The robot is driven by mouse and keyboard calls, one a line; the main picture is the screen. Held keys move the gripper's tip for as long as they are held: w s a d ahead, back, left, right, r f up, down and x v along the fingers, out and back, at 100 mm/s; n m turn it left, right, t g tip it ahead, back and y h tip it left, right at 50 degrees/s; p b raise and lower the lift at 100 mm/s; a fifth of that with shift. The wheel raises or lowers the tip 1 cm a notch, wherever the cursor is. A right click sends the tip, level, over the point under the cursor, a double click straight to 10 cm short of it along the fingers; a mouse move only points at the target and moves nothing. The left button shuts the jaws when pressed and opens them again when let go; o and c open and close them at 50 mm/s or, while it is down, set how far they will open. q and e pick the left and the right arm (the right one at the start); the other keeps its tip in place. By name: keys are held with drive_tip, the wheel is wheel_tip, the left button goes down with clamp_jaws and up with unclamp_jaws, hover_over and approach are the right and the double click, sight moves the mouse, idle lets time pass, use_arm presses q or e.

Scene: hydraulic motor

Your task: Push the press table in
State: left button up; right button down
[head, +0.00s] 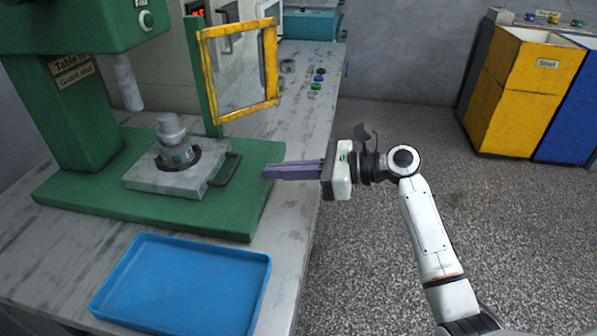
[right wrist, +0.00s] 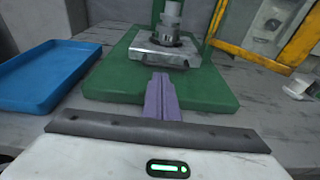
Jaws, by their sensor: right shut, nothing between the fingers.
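The press table (head: 150,178) is a grey metal slab with a dark handle (head: 226,168) on its right side, resting on the green press base (head: 110,210). A grey cylindrical motor part (head: 175,148) stands upright on the slab. My right gripper (head: 268,172) is shut and empty, its purple fingers pointing left over the right edge of the green base, apart from the handle. In the right wrist view the fingers (right wrist: 161,90) point at the press table (right wrist: 165,52), with the handle near their tips. My left gripper is not in view.
A blue tray (head: 185,285) lies on the bench in front of the base. A yellow-framed guard (head: 240,70) stands open behind the table. The green press head (head: 75,25) overhangs at left. Small coloured parts (head: 316,84) lie farther back. Yellow and blue bins (head: 520,90) stand at right.

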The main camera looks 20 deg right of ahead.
sight(233, 173)
drive_tip(key=x, duration=0.6)
drive_tip(key=shift+w+a+f+b, duration=0.1)
drive_tip(key=shift+w+a+b, duration=0.05)
drive_tip(key=shift+a+b, duration=0.2)
drive_tip(key=shift+d, duration=0.1)
